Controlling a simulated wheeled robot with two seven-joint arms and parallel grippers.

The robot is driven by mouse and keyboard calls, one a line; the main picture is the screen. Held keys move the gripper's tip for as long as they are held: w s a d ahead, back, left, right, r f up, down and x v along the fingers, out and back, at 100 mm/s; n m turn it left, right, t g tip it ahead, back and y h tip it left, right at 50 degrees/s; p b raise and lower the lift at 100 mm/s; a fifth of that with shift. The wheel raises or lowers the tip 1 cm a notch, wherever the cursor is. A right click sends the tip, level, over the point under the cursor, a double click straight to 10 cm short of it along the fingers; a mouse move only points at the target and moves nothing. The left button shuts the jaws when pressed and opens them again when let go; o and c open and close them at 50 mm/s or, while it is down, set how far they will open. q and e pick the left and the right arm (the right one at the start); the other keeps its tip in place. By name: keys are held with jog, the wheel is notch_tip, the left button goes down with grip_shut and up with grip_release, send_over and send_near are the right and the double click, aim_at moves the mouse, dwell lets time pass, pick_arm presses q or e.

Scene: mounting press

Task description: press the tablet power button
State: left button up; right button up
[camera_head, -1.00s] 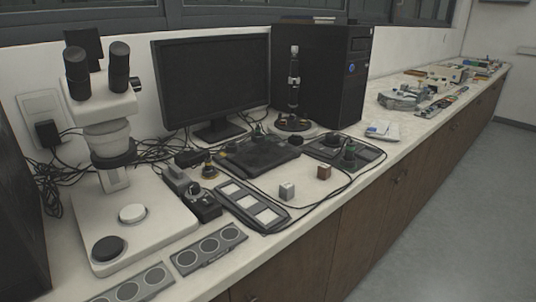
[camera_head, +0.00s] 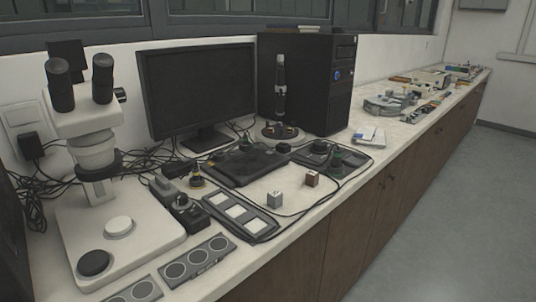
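I cannot tell for certain which thing is the tablet, and no power button can be made out. A flat dark device (camera_head: 240,167) lies on the bench in front of the monitor. A dark panel with three white squares (camera_head: 238,216) lies nearer the front edge. A small flat white-and-blue item (camera_head: 368,135) lies to the right of the black computer tower. Neither of my grippers is in view.
The white bench (camera_head: 300,211) runs to the far right. A microscope (camera_head: 100,190) stands at the left, with a monitor (camera_head: 198,88) and computer tower (camera_head: 322,88) behind. Two small cubes (camera_head: 275,200) (camera_head: 312,178), knob controllers (camera_head: 188,214) and loose cables crowd the middle. Floor (camera_head: 450,215) is clear at right.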

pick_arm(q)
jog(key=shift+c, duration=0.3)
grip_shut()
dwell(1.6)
